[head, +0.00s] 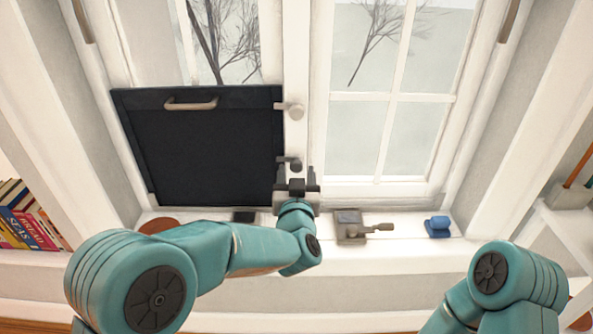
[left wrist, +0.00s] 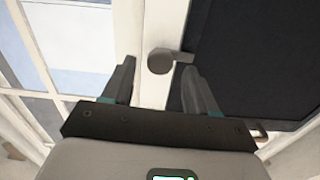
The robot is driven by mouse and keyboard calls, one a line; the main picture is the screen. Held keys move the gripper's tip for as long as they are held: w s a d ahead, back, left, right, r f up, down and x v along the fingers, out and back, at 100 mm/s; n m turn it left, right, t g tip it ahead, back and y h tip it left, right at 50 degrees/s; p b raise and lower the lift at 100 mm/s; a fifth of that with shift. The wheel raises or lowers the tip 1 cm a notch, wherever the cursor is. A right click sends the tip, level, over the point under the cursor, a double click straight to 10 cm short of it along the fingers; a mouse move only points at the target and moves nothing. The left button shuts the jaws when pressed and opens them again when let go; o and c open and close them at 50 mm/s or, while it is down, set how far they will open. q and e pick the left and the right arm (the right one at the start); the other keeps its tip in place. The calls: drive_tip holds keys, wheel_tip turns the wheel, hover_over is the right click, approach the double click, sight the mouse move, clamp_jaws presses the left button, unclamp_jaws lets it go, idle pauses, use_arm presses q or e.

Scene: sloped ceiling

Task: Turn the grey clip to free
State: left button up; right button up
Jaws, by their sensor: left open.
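The grey clip (head: 294,163) is on the white post between the two windows, at the lower right edge of the dark panel (head: 205,150). Its short tab points left, over the panel's edge. My left gripper (head: 297,181) is open just below the clip in the head view. In the left wrist view the clip (left wrist: 160,61) shows between and beyond the open fingers (left wrist: 158,82), apart from both, with its tab reaching the dark panel (left wrist: 250,75). My right arm shows at the lower right, but its gripper is out of view.
A paler clip (head: 295,111) sits higher on the post, at the panel's upper right. The panel has a handle (head: 190,104). On the sill are a grey block with a lever (head: 350,228), a blue object (head: 438,227) and a dark block (head: 243,216). Books (head: 28,222) stand far left.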

use_arm(q)
drive_tip(key=shift+w, duration=1.3)
drive_tip(key=c, duration=1)
drive_tip(key=shift+c, duration=0.2)
